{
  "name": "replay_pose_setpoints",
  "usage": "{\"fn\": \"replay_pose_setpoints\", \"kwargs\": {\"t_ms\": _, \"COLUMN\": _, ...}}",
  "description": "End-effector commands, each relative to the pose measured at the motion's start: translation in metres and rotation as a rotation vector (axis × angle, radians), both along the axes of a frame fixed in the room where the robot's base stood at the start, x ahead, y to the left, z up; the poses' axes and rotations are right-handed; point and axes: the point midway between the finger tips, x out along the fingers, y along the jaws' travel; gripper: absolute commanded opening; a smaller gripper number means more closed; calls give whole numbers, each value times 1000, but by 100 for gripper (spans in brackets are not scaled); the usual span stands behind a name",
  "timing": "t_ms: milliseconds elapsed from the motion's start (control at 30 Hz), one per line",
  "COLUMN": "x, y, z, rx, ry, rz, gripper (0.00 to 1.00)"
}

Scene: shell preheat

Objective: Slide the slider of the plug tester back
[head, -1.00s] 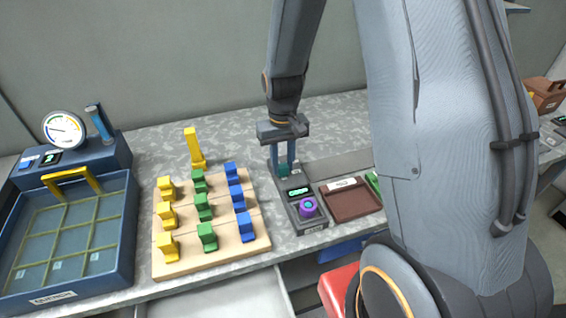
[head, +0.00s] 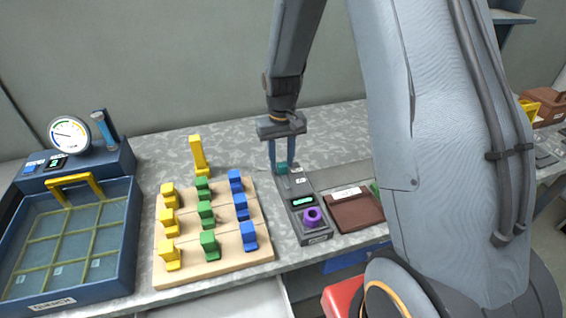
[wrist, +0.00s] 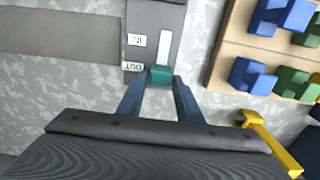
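The plug tester (head: 307,222) is a narrow dark grey box on the bench, with a lit green display and a purple ring-shaped part near its front. Its teal slider (head: 282,168) sits at the box's back end. In the wrist view the slider (wrist: 160,76) is beside the OUT label, with the pale slot bare from there towards the IN label. My gripper (head: 283,165) reaches down from above with a finger on each side of the slider. In the wrist view the fingertips (wrist: 160,80) close against its sides, with no clear gap.
A wooden board (head: 215,267) with yellow, green and blue plugs stands left of the tester, a yellow post (head: 199,155) behind it. A brown tray (head: 356,212) lies close on the right. A blue case (head: 68,290) with a gauge is far left. Bench behind the slider is clear.

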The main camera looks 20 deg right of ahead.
Motion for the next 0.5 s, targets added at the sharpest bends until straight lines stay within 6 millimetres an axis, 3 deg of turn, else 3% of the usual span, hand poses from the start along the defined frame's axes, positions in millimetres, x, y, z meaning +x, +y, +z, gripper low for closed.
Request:
{"fn": "replay_pose_setpoints", "kwargs": {"t_ms": 367, "x": -2, "y": 0, "z": 0, "rx": 0, "ry": 6, "rz": 0, "gripper": 44}}
{"fn": "replay_pose_setpoints", "kwargs": {"t_ms": 500, "x": -1, "y": 0, "z": 11, "rx": 0, "ry": 4, "rz": 1, "gripper": 44}}
